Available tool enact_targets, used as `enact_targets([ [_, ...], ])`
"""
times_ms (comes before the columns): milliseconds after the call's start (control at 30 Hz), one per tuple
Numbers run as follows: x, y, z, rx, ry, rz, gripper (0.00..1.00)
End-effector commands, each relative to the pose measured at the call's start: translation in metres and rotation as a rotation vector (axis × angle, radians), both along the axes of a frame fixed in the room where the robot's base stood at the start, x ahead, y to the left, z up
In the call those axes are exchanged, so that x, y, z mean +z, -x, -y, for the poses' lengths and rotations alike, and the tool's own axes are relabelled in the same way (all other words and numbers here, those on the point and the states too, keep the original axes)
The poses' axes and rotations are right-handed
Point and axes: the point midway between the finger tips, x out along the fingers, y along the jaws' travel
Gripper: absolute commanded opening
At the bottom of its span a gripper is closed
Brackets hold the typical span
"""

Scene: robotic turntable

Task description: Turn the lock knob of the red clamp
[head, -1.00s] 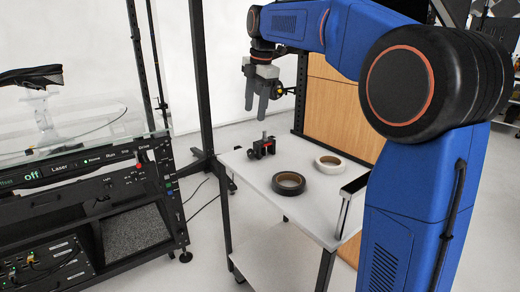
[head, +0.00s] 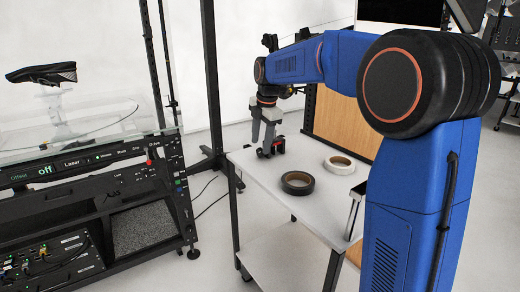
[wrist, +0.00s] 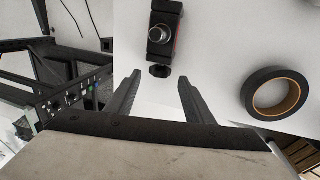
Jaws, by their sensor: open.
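The red clamp (head: 278,147) stands near the far left part of the white table, mostly hidden behind my gripper in the head view. In the wrist view the clamp (wrist: 165,42) is a black and red block with a round silver post on top. A small black ribbed knob (wrist: 160,71) sits at its near end. My gripper (wrist: 159,78) is open and empty, and in the wrist view the knob lies between the lines of its two fingertips. In the head view my gripper (head: 262,142) points down beside the clamp. I cannot tell whether a finger touches it.
A black tape roll (head: 298,183) and a white tape roll (head: 339,165) lie on the white table (head: 262,187) to the right of the clamp. A dark rack with a lit panel (head: 95,170) stands left of the table. A black upright post (head: 211,80) rises behind it.

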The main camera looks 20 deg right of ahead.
Motion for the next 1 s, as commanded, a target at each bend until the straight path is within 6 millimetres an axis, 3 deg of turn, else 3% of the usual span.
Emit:
enact_targets([
  [233, -0.027, -0.005, -0.002, 0.0, 0.0, 0.0, 0.48],
  [633, -0.033, -0.006, -0.002, 0.0, 0.0, 0.001, 0.48],
  [800, -0.033, -0.006, -0.002, 0.0, 0.0, 0.001, 0.1],
  [1000, -0.033, -0.007, -0.002, 0.0, 0.002, -0.005, 0.06],
])
